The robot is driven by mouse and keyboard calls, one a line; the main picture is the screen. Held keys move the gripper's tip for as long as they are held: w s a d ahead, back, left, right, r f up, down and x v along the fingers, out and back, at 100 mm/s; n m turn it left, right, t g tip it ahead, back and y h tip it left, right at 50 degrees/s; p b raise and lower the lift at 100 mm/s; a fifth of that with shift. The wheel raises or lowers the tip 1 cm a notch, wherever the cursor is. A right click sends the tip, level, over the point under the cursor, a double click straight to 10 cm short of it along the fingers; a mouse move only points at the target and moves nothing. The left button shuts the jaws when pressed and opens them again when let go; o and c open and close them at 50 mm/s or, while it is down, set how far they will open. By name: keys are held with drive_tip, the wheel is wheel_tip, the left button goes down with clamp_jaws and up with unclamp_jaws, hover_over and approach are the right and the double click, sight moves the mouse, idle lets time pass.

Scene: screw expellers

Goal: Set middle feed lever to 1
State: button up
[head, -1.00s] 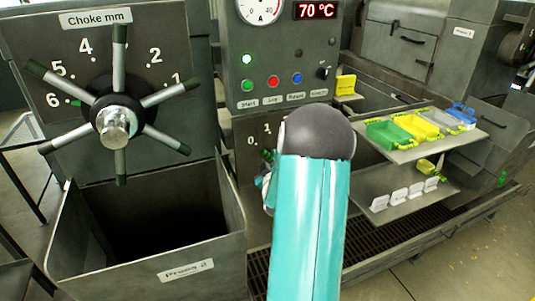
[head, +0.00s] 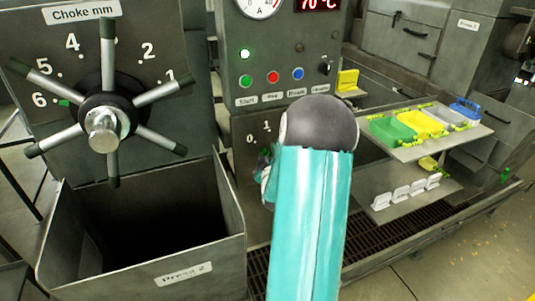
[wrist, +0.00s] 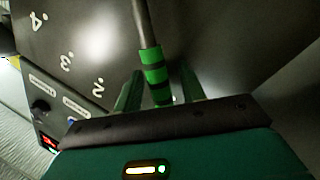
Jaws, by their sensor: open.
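The feed lever (wrist: 145,30) shows in the wrist view as a grey rod with a green, black-banded grip (wrist: 155,75). My gripper (wrist: 160,88) is open, with one green finger on each side of the grip. Contact with the fingers cannot be told. The dial beside it carries the numbers 2, 3 and 4 (wrist: 66,60). In the head view, the marks 0 and 1 (head: 258,132) show on the middle machine below its button panel. My teal arm hides the rest of that dial and most of the lever.
A choke handwheel (head: 103,128) with long spokes stands at left above an open metal bin (head: 190,274). The button panel (head: 285,80) is above my arm. Shelves with coloured trays (head: 425,122) and white cards (head: 407,192) stand to the right.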

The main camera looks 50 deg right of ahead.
drive_tip(key=shift+s+a+r, duration=0.1)
drive_tip(key=shift+s+a, duration=0.05)
drive_tip(key=shift+s, duration=0.05)
drive_tip(key=shift+c, duration=0.7)
drive_tip(key=shift+w, duration=0.1)
clamp_jaws()
drive_tip(key=shift+s+d+r+m, duration=0.4)
drive_tip(key=shift+d+r+m, duration=0.35)
drive_tip(key=shift+m, duration=0.15)
drive_tip(key=shift+s+d+r+m+g+y, duration=0.2)
drive_tip(key=shift+s+d+r+m+y, duration=0.1)
drive_tip(key=shift+d+m, duration=0.25)
drive_tip(key=shift+s+d+r+m+g+y, duration=0.2)
drive_tip(key=shift+s+d+m+y, duration=0.15)
drive_tip(key=shift+m, duration=0.2)
drive_tip(key=shift+w, duration=0.1)
drive_tip(key=shift+o, duration=0.7)
unclamp_jaws()
